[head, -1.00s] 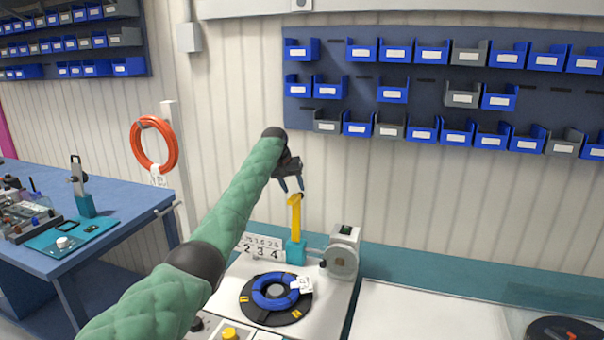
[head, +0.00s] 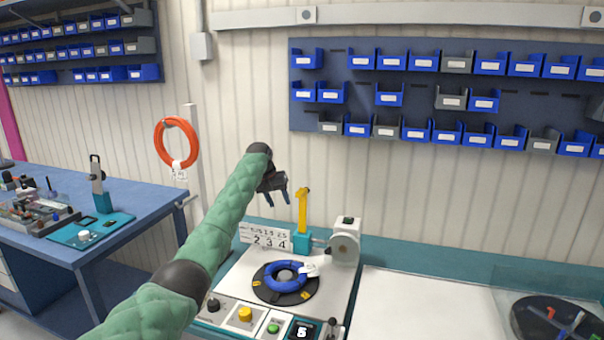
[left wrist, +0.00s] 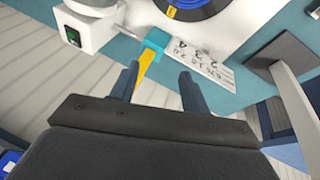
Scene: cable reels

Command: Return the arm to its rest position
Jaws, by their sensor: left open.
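My left arm, in a green quilted sleeve, reaches in from the lower left of the head view. My left gripper (head: 277,197) is open and empty, in the air to the left of the upright yellow lever (head: 302,212) with its teal base. In the left wrist view, the two fingers of the gripper (left wrist: 158,82) are apart, with the yellow lever (left wrist: 145,64) showing beyond and between them. I cannot see that they touch it. My right gripper is not in view.
A blue cable coil (head: 287,275) lies on a black turntable (head: 262,288) on the bench. A grey-white device (head: 345,243) stands right of the lever. An orange cable coil (head: 160,143) hangs on a post. Blue bins (head: 390,95) line the wall. The white bench top (head: 430,305) at right is clear.

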